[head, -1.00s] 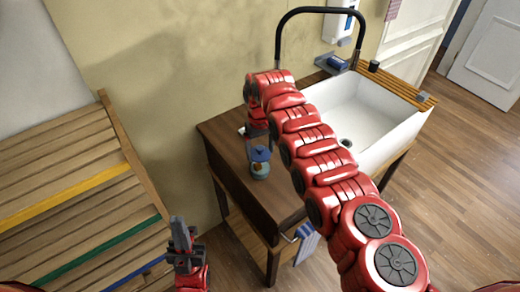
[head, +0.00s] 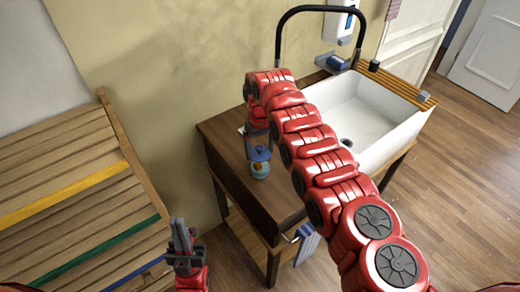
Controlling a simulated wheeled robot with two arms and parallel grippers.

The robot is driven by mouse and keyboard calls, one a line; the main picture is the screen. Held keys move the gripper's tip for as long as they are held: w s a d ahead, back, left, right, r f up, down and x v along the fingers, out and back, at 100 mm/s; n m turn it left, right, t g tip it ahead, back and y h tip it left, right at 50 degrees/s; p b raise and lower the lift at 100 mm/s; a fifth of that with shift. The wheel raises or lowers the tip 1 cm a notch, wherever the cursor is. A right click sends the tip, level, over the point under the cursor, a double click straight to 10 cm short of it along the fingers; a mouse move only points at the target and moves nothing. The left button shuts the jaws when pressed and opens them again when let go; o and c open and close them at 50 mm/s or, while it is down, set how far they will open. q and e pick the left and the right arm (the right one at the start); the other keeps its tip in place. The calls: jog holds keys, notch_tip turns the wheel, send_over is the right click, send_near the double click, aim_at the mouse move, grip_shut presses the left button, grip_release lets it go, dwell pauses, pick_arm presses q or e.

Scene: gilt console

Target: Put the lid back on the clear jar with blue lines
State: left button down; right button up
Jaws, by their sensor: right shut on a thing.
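The small clear jar (head: 260,171) stands upright on the dark wooden console top. The blue lid (head: 261,154) is at the jar's mouth; whether it is seated or just above it I cannot tell. My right gripper (head: 256,146) points down from above, shut on the lid, with its fingertips partly hidden. My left gripper (head: 183,240) points up at the lower left, away from the jar and holding nothing that I can see. Its finger gap is unclear from this angle.
The console (head: 228,152) bears a white sink (head: 365,118) to the right, with a black faucet (head: 279,38) behind. A slatted wooden rack (head: 65,185) stands at the left. A striped cloth (head: 307,243) hangs below the console's front. My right arm crosses above the console.

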jog(key=shift+b, duration=0.3)
dwell(0.5)
dwell(0.4)
jog(key=o, duration=1.1)
jog(key=shift+r, duration=3.5)
grip_shut()
